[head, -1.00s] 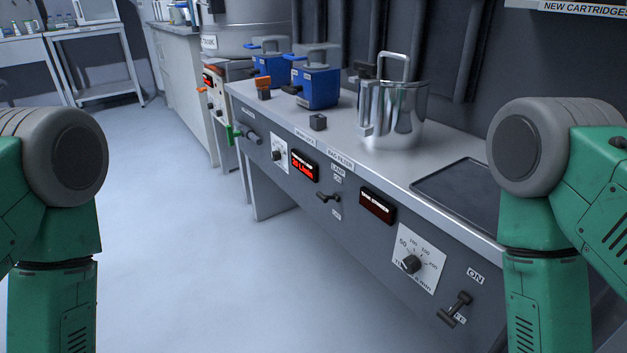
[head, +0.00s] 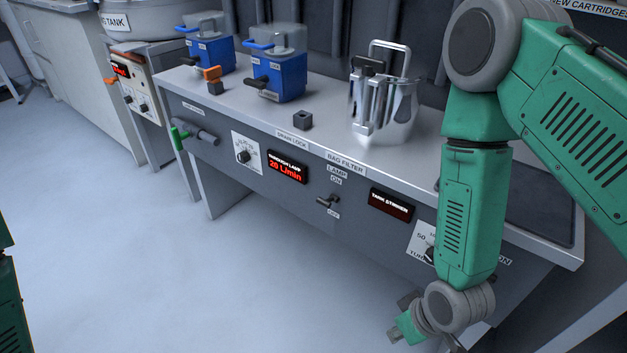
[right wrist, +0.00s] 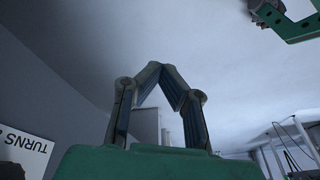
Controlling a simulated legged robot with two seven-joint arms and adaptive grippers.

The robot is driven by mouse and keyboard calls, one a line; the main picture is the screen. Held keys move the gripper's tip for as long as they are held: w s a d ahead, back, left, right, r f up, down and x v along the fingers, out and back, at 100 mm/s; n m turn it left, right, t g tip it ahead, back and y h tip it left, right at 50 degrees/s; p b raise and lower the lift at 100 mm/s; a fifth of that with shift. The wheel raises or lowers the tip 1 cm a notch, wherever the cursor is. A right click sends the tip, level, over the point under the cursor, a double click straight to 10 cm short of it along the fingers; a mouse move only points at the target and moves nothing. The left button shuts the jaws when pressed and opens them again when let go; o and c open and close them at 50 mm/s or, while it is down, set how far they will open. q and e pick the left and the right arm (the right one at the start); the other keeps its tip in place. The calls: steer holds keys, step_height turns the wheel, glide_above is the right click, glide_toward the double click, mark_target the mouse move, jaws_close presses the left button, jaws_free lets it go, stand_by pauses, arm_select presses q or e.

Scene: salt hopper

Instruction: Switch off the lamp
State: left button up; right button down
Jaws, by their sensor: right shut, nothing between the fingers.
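The lamp switch (head: 327,201) is a small dark lever on the grey front panel of the bench, in the middle of the head view. An ON label stands above it under the word LAMP, and a small label, likely OFF, sits below it. I cannot tell surely which way the lever is set. The lit red display (head: 287,173) to its left reads 20 L/min. My right gripper (right wrist: 160,68) is shut and empty in the right wrist view, its fingertips together. In the head view my right arm hangs in front of the bench, its wrist low and right of the switch, apart from it.
A dial (head: 243,156) and a green-handled valve (head: 180,137) lie left along the panel. A second display (head: 390,203) is right of the switch. Blue units (head: 280,76) and a metal filter pot (head: 388,110) stand on the bench top. The floor in front is clear.

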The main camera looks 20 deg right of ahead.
steer(key=w+a+r+n+t+y+p, duration=0.1)
steer(key=w+r+p, duration=0.3)
steer(key=w+r, duration=0.3)
steer(key=w+a+r+n+t+y+p, duration=0.1)
steer(key=w+r+n+t+p, duration=0.1)
steer(key=w+r+p, duration=0.2)
steer(key=w+r+n+t+y+p, duration=0.1)
steer(key=w+r+p, duration=0.4)
steer(key=w+r, duration=0.5)
steer(key=shift+a+r+n+t, duration=0.2)
steer(key=shift+r+n, duration=0.1)
steer(key=shift+r, duration=0.6)
steer(key=shift+a+r+n+t, duration=0.2)
steer(key=shift+r+n, duration=0.1)
steer(key=shift+r, duration=0.6)
steer(key=b, duration=0.2)
glide_above(327, 203)
step_height(327, 203, down, 7)
step_height(327, 203, down, 4)
steer(key=shift+b, duration=0.65)
steer(key=shift+w, duration=0.1)
